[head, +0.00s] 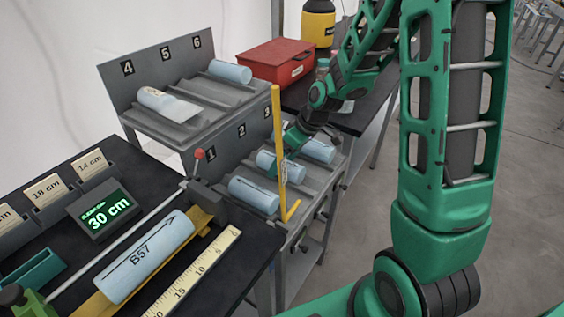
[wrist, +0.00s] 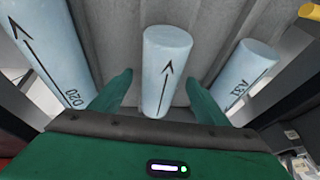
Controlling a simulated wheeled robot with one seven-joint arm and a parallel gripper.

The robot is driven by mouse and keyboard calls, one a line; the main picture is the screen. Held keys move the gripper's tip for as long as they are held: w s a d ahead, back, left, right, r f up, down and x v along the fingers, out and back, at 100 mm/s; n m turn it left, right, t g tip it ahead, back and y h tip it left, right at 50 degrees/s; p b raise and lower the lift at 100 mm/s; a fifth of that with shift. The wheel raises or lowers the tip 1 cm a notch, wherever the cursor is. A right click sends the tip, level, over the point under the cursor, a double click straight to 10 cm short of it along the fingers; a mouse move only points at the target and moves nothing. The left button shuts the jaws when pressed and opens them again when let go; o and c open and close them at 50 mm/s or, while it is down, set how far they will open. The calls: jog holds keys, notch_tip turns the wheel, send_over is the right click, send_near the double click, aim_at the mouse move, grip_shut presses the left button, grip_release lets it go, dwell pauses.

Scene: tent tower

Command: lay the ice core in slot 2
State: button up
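A pale blue ice core (head: 266,160) lies in slot 2 of the lower rack tier, below the "2" label. In the wrist view this core (wrist: 165,62) carries a black arrow and lies between my fingers, with a gap on each side. My gripper (head: 287,150) is over that core, partly hidden by a yellow post. In the wrist view my gripper (wrist: 160,80) is open. Other cores lie in slot 1 (head: 253,196) and slot 3 (head: 319,151). The wrist view shows neighbouring cores marked D20 (wrist: 45,50) and, partly readable, A3 (wrist: 245,72).
The yellow post (head: 276,130) stands close beside my gripper. The upper tier holds cores at slot 4 (head: 155,99) and slot 6 (head: 230,71); slot 5 looks empty. Core B57 (head: 145,258) lies on the bench near a ruler (head: 195,272) and a display reading 30 cm (head: 105,208).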

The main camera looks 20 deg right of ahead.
jog(key=v, duration=1)
jog(key=shift+d+r, duration=0.15)
jog(key=shift+r, duration=0.2)
jog(key=shift+s, duration=0.1)
dwell(0.3)
jog(key=s+d+r+m+g+h, duration=0.1)
jog(key=s+d+m, duration=0.3)
jog(key=s, duration=0.5)
jog(key=s+d+r+m+g+h, duration=0.1)
jog(key=s+d+m, duration=0.3)
jog(key=s, duration=0.6)
jog(key=s+d+r+m+h, duration=0.1)
jog(key=s+d+m, duration=0.3)
jog(key=s, duration=0.5)
jog(key=shift+s+d+r+m+g+h, duration=0.15)
jog(key=shift+s+r+m+g+h, duration=0.1)
jog(key=shift+r+m+g+h, duration=0.25)
jog(key=shift+f, duration=0.15)
